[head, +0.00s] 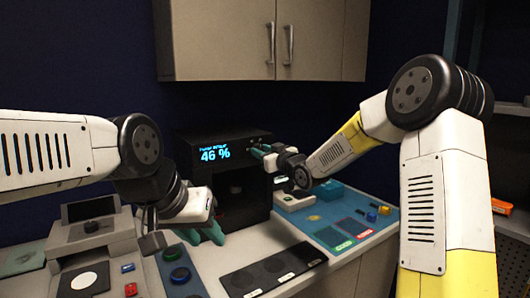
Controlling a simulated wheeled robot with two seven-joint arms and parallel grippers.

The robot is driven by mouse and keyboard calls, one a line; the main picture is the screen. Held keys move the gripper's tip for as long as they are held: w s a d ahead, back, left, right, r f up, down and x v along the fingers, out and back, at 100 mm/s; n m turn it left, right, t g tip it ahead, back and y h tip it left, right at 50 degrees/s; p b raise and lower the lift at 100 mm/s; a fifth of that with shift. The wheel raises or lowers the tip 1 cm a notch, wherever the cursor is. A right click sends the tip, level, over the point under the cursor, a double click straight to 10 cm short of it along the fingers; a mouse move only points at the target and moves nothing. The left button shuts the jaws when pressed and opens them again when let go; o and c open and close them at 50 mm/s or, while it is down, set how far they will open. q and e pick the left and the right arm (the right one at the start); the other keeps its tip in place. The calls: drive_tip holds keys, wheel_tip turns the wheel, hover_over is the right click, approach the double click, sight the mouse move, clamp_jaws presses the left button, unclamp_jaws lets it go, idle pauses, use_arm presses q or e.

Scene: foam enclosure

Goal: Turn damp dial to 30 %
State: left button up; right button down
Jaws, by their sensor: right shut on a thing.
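A black box-shaped enclosure (245,205) stands on the counter against the wall, with an open dark chamber in front. Its lit display (214,154) reads 46 % in blue. My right gripper (262,153) is at the upper right of the enclosure's front, beside the display, its teal fingers shut on the dial there. The dial itself is hidden by the fingers. My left gripper (203,235) is low in front of the enclosure's left side, pointing down, with its teal fingers apart and nothing seen between them.
A black panel with round pads (272,272) lies in front of the enclosure. A blue mat (340,220) with small coloured items is to the right. A grey device (90,245) and large buttons (180,275) are at left. Cabinets (265,40) hang above.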

drive_tip(key=shift+n, duration=5)
drive_tip(key=c, duration=1.1)
unclamp_jaws()
drive_tip(key=shift+d, duration=0.1)
drive_tip(key=v, duration=0.7)
drive_tip(key=shift+s+d, duration=0.2)
drive_tip(key=shift+s, duration=0.1)
